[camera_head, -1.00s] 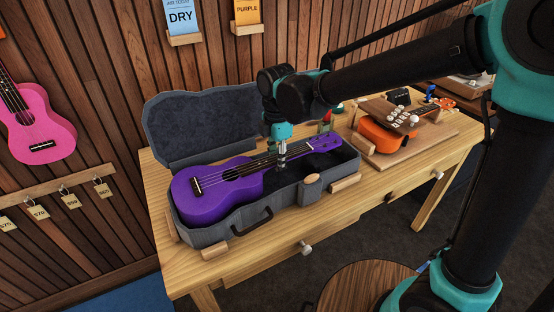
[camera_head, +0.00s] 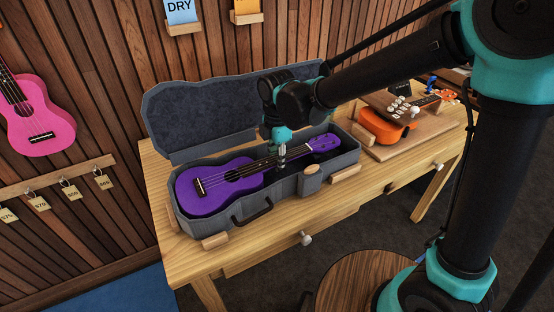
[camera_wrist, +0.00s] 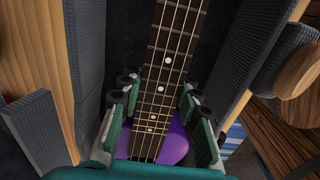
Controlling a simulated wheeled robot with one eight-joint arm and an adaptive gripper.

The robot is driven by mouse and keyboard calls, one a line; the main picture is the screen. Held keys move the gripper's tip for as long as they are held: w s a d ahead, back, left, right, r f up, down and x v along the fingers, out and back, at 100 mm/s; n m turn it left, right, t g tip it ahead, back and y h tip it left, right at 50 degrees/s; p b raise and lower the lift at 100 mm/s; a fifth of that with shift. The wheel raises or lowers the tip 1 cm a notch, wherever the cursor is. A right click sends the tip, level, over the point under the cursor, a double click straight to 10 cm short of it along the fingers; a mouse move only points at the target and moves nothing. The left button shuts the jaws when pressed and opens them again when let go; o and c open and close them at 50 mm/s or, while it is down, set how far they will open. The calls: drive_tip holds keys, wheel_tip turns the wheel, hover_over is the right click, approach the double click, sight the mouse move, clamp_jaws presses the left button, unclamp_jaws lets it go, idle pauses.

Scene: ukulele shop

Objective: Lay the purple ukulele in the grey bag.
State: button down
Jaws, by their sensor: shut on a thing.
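The purple ukulele (camera_head: 212,190) lies face up inside the open grey bag (camera_head: 292,187), a stiff case with its lid (camera_head: 205,118) standing up behind. Its body is in the left part and its headstock (camera_head: 324,142) at the right end. My gripper (camera_head: 281,153) points down and is shut on the ukulele's neck. In the wrist view, the fingers (camera_wrist: 157,92) sit on both sides of the fretboard (camera_wrist: 170,60), between the bag's walls (camera_wrist: 88,50). Whether the ukulele rests on the bag's floor is hidden.
The bag stands on a wooden table (camera_head: 240,258) with small wooden blocks (camera_head: 345,173) around it. An orange ukulele (camera_head: 385,125) lies on a board to the right. A pink ukulele (camera_head: 38,122) hangs on the left wall. A round stool (camera_head: 365,282) stands in front.

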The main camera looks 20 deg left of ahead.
drive_tip(key=c, duration=1)
unclamp_jaws()
drive_tip(key=shift+r, duration=0.15)
drive_tip(key=shift+r, duration=0.85)
drive_tip(key=shift+r, duration=0.1)
drive_tip(key=shift+r, duration=1.15)
drive_tip(key=shift+r, duration=0.1)
wheel_tip(320, 180, up, 12)
